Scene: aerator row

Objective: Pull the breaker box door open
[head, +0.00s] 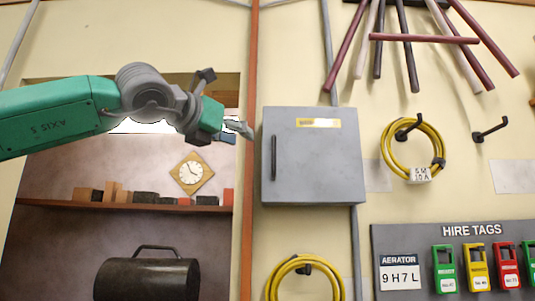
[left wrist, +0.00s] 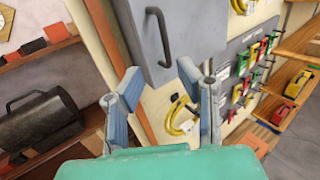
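The grey breaker box (head: 325,170) hangs on the cream wall, its door shut in the head view. A dark vertical bar handle (head: 274,157) is near the door's left edge. My left gripper (head: 238,131) is left of the box, roughly level with the handle's upper end and apart from it. In the left wrist view, my left gripper (left wrist: 160,88) has its two blue-grey fingers spread with nothing between them. The box (left wrist: 200,28) and handle (left wrist: 159,36) are ahead of the fingertips there. My right gripper is not in view.
A brown upright post (head: 250,200) stands just left of the box, and a grey conduit (head: 355,250) runs below it. A yellow cable coil (head: 437,150) hangs on the right, another (head: 300,262) below. A hire tags board (head: 400,240) is lower right.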

